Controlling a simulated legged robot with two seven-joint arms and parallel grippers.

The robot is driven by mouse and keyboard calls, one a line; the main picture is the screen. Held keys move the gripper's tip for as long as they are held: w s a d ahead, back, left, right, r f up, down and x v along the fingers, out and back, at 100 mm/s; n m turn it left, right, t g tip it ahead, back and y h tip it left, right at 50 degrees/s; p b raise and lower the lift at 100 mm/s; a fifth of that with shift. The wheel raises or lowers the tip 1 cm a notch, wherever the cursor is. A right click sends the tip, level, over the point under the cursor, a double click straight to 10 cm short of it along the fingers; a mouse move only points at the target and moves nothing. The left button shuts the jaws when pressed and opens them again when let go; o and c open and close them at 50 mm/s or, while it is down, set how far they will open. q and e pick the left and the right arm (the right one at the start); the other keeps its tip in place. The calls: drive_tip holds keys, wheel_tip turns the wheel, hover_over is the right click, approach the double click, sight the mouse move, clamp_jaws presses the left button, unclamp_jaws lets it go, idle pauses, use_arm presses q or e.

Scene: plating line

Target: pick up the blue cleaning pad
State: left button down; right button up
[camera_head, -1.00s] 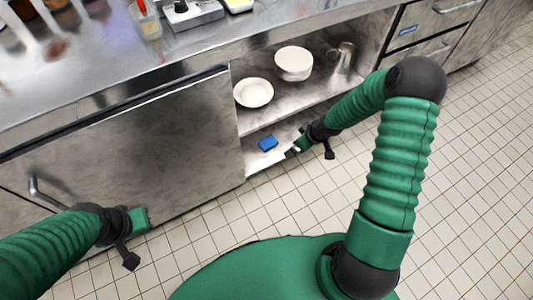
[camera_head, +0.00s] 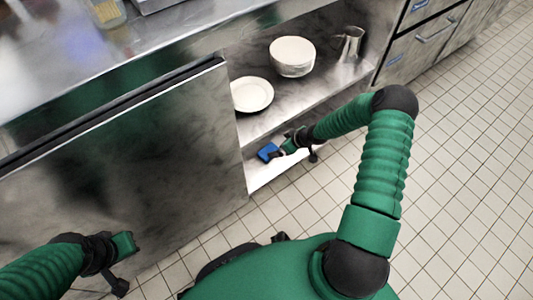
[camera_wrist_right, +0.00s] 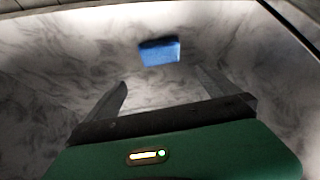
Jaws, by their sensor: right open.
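The blue cleaning pad (camera_head: 267,152) lies on the low shelf of the open cabinet. It also shows in the right wrist view (camera_wrist_right: 160,51), ahead of the fingertips. My right gripper (camera_head: 276,153) reaches into the low shelf space close to the pad. In the right wrist view its two fingers (camera_wrist_right: 178,84) are spread apart with nothing between them. A small gap to the pad shows there. My left gripper (camera_head: 128,262) is at the lower left, in front of the closed cabinet panel; its fingers are not clear.
The upper shelf (camera_head: 262,123) above the pad holds a white plate (camera_head: 252,95), white bowls (camera_head: 292,57) and a metal jug (camera_head: 351,44). The steel counter (camera_head: 160,45) lies above. The closed panel (camera_head: 120,165) borders the opening on the left. The tiled floor (camera_head: 450,180) is clear.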

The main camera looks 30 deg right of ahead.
drive_tip(key=b+x, duration=0.3)
drive_tip(key=x, duration=0.4)
drive_tip(key=shift+s+a, duration=0.15)
drive_tip(key=shift+a, duration=0.05)
drive_tip(key=shift+w+a+f+b, duration=0.1)
drive_tip(key=shift+w+f+b, duration=0.1)
drive_tip(key=shift+f+b, duration=0.1)
drive_tip(key=b+x, duration=0.3)
drive_tip(key=s+b+x, duration=0.1)
drive_tip(key=b+x, duration=0.1)
drive_tip(key=shift+w+d+f, duration=0.2)
drive_tip(key=shift+d+f, duration=0.05)
drive_tip(key=shift+f, duration=0.3)
drive_tip(key=shift+r, duration=0.3)
use_arm(q)
drive_tip(key=s+x, duration=0.2)
drive_tip(key=x, duration=0.7)
drive_tip(key=shift+a+f, duration=0.15)
drive_tip(key=shift+f, duration=0.45)
use_arm(e)
drive_tip(key=c, duration=1.1)
drive_tip(key=shift+c, duration=0.2)
